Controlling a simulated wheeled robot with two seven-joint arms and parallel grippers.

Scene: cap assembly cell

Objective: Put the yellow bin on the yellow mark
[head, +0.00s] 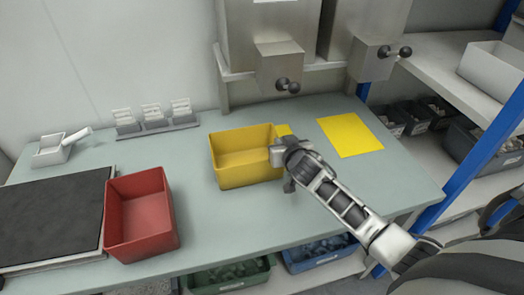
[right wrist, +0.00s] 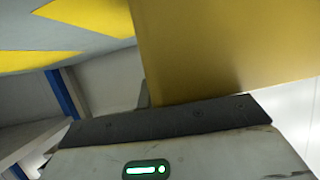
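The yellow bin (head: 232,173) stands upright, open-topped and apparently empty, near the middle of the table. The yellow mark (head: 350,135) is a flat, bare yellow rectangle to the right of the bin. A smaller yellow patch (head: 284,130) shows behind the bin's back right corner, partly hidden by it. My right gripper (head: 282,168) is at the bin's right wall; its fingers are largely hidden, so I cannot tell whether they grip it. In the right wrist view, a yellow bin wall (right wrist: 230,50) fills the upper right, close against the gripper. My left gripper is out of view.
A red bin (head: 141,222) and a dark mat (head: 50,215) are at the left. Grey machine boxes (head: 280,65) overhang the back edge. Blue posts and shelves (head: 440,80) stand at the right.

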